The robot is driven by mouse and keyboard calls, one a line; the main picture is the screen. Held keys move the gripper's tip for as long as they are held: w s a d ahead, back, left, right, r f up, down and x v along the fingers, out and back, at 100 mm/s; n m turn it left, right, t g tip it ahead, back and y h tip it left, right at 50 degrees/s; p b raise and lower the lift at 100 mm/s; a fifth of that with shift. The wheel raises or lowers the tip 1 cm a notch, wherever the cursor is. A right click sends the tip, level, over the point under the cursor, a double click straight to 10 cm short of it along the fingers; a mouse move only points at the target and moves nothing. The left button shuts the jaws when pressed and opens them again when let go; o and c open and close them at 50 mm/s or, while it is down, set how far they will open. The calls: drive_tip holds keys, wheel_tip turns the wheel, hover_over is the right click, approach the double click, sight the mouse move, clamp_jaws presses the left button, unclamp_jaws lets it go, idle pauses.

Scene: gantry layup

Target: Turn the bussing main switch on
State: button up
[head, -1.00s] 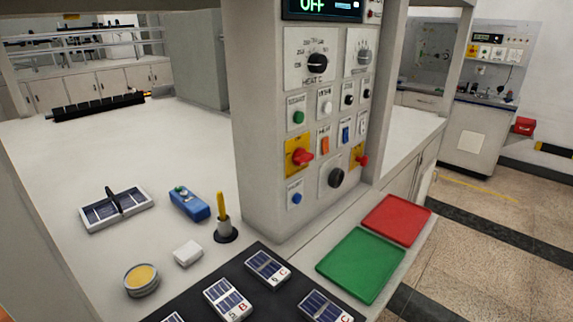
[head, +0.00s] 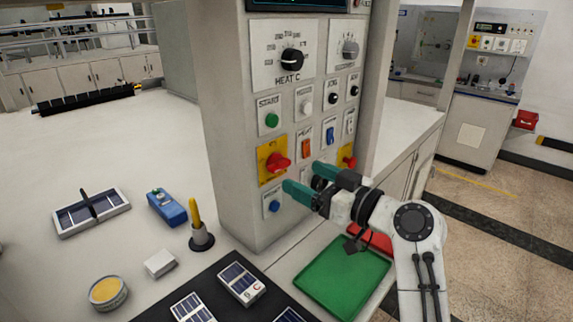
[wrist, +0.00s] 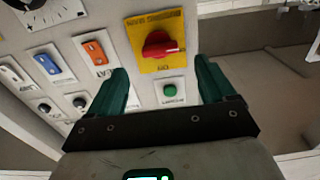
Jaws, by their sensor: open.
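A red rotary handle (head: 278,163) on a yellow plate (head: 266,178) sits on the left of the control panel. A second red handle on yellow (head: 348,161) is at the right, partly behind my gripper.
Close by are a green START button (head: 271,120), an orange rocker (head: 306,148), a blue rocker (head: 330,135) and a blue button (head: 274,206). A green tray (head: 335,280) lies below my arm; a red tray (head: 372,240) is partly hidden behind it. Solar cells lie on a dark mat.

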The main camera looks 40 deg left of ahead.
sight(284, 167)
drive_tip(key=a, duration=0.4)
drive_tip(key=a+p, duration=0.1)
drive_tip(key=a, duration=0.1)
drive_tip(key=shift+w+a, duration=0.2)
drive_tip(key=shift+w, duration=0.05)
drive_tip(key=shift+c, duration=0.5)
drive_tip(key=c, duration=1)
drive_tip(key=shift+o, duration=0.2)
